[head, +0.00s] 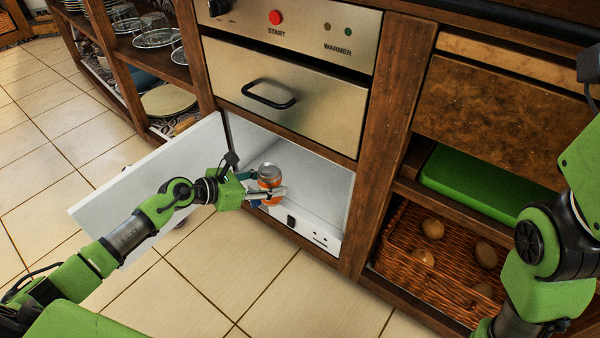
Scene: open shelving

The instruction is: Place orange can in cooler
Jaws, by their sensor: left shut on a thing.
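The orange can (268,172) has a silver top and stands about upright at the opening of the cooler. The cooler (325,187) is a white-lined compartment low in the wooden unit, with its white door (150,178) swung open to the left. My left gripper (268,192) reaches in past the open door and is shut around the can. I cannot tell whether the can touches the cooler floor. My right arm shows at the right edge, but its gripper is out of view.
A steel warmer drawer (285,100) with a black handle sits above the cooler. Right of it, a wicker basket (402,248) holds several round brown items, below a green box (470,185). Shelves at left hold glassware and plates. The tiled floor (270,295) in front is clear.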

